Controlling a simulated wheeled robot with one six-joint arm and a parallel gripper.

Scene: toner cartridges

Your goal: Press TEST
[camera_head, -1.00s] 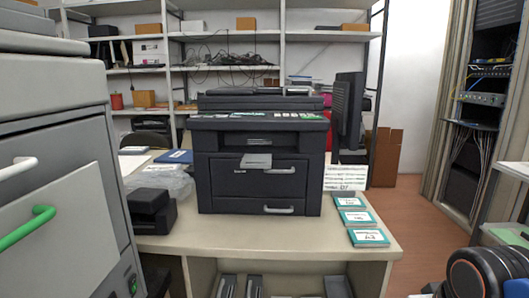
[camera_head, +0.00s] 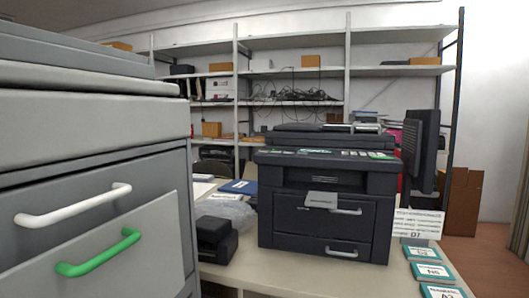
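A black printer (camera_head: 330,215) stands on the table in the head view, right of centre. Its top front edge carries a control panel (camera_head: 318,152) with a green-and-white strip and several small light keys (camera_head: 372,154). The lettering is too small to read, so I cannot tell which key is TEST. The printer has two front drawers with light handles, and a grey tab (camera_head: 321,200) sits on the upper one. Its drawers look shut. My gripper is not in view.
A large grey cabinet (camera_head: 90,150) with a white handle (camera_head: 72,206) and a green handle (camera_head: 98,252) fills the near left. A small black device (camera_head: 216,240) stands left of the printer. Teal-edged cards (camera_head: 432,273) lie to its right, beside a dark monitor (camera_head: 420,150). Shelves stand behind.

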